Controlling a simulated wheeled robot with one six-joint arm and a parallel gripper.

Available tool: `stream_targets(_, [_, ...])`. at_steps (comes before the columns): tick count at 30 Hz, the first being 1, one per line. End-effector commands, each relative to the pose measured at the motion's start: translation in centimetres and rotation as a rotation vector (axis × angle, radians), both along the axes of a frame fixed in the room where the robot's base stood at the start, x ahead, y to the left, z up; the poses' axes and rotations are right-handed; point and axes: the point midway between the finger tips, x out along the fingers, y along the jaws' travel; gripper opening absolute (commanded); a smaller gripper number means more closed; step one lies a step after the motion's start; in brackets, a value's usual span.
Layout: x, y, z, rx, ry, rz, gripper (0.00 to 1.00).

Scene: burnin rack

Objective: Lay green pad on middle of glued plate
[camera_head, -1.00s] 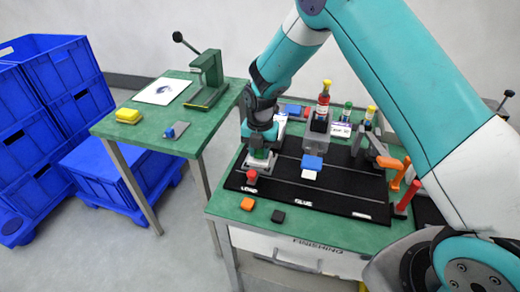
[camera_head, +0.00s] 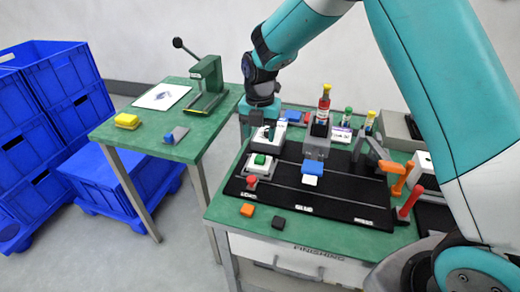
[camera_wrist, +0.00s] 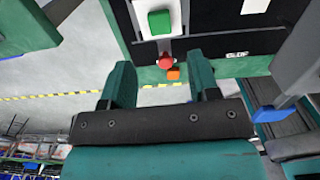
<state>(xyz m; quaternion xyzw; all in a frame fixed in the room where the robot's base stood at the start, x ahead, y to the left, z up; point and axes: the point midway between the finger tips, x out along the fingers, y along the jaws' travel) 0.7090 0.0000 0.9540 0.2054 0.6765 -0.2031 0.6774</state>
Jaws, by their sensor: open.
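The green pad (camera_head: 260,159) lies on top of a white plate (camera_head: 251,166) at the left end of the black mat. It looks about central on the plate. In the wrist view, the green pad (camera_wrist: 159,21) sits on the white plate (camera_wrist: 175,12), whose far part is cut off by the frame edge. My gripper (camera_head: 258,112) is behind and above the plate, apart from the pad. In the wrist view, my gripper (camera_wrist: 165,82) has its fingers spread with nothing between them.
A red knob (camera_head: 252,182) stands just in front of the plate. A blue block (camera_head: 312,167) and a red-capped bottle (camera_head: 323,104) are to the right. Orange (camera_head: 248,210) and black (camera_head: 278,219) pieces lie at the front. A green side table (camera_head: 150,146) stands left.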

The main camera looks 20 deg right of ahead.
Motion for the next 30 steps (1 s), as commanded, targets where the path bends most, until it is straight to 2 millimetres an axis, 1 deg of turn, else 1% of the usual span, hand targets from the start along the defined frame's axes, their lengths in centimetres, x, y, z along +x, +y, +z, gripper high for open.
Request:
stream_targets(1, [0.1, 0.0, 0.9, 0.001, -0.004, 0.000, 0.55])
stream_targets(3, [0.1, 0.0, 2.0, 0.001, -0.003, 0.000, 0.55])
stream_targets(7, [0.0, 0.0, 3.3, 0.000, -0.001, -0.002, 0.55])
stream_targets(9, [-0.4, 0.1, 4.0, 0.005, -0.002, -0.025, 0.55])
stream_targets(11, [-1.1, 0.3, 4.9, 0.015, -0.004, -0.080, 0.55])
stream_targets(14, [-3.5, 1.0, 7.1, 0.050, -0.007, -0.255, 0.55])
stream_targets(17, [-7.3, 1.9, 9.8, 0.103, 0.003, -0.514, 0.55])
stream_targets(18, [-9.1, 2.2, 10.7, 0.124, 0.015, -0.628, 0.55])
stream_targets(20, [-11.9, 2.7, 11.9, 0.156, 0.039, -0.798, 0.55])
stream_targets(21, [-13.7, 3.0, 12.7, 0.176, 0.057, -0.911, 0.55])
stream_targets(23, [-16.6, 3.4, 13.6, 0.202, 0.091, -1.082, 0.55])
stream_targets(24, [-18.5, 3.6, 14.1, 0.217, 0.119, -1.194, 0.55])
stream_targets(26, [-21.3, 3.8, 14.7, 0.235, 0.162, -1.354, 0.55])
stream_targets(27, [-23.1, 4.0, 14.9, 0.244, 0.191, -1.453, 0.55])
stream_targets(30, [-26.8, 4.3, 15.2, 0.252, 0.262, -1.660, 0.55])
